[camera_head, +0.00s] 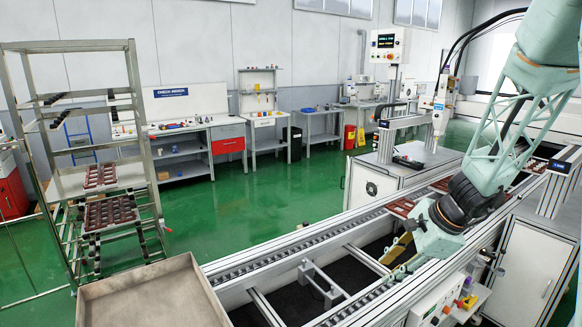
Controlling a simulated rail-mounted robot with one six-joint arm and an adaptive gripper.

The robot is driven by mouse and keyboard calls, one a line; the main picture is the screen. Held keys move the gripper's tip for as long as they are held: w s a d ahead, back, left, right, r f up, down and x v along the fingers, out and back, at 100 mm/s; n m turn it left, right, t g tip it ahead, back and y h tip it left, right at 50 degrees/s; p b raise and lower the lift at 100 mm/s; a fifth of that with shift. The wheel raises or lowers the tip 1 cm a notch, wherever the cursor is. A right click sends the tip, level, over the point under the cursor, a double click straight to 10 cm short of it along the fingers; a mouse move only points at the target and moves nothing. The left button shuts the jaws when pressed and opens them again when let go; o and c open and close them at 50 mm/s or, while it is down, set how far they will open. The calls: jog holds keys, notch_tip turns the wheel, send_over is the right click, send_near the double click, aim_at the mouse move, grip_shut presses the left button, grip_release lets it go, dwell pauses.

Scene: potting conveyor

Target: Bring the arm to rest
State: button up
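My arm (510,125) reaches down from the upper right over the conveyor (300,235). My gripper (386,273) hangs at its lower end, tilted down and to the left, above the near part of the conveyor. Its two fingers stand apart with a gap between them, and I see nothing held there. The exact height of the fingertips above the conveyor rails is hard to tell.
Dark red trays (402,208) lie on the conveyor behind my gripper. A metal rack (150,160) with similar trays (110,212) stands left. An empty-looking bin (150,300) is at front left. A control box (436,305) sits at the conveyor's near side. Green floor is free behind.

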jog(key=s+a+r+n+b, duration=0.1)
jog(key=s+a+r+n, duration=0.4)
jog(key=s+r, duration=0.35)
jog(key=s+a+r+n, duration=0.45)
jog(key=s+r, duration=0.25)
jog(key=s, duration=0.2)
jog(key=s+d+r+n+h, duration=0.1)
jog(key=s+n, duration=0.3)
jog(key=s, duration=0.8)
jog(key=s+d+r+n+h+b, duration=0.1)
jog(key=s+r+n, duration=0.3)
jog(key=s, duration=0.8)
jog(key=shift+r+n+h+b, duration=0.2)
jog(key=shift+n+h+b, duration=0.15)
jog(key=shift+h, duration=0.55)
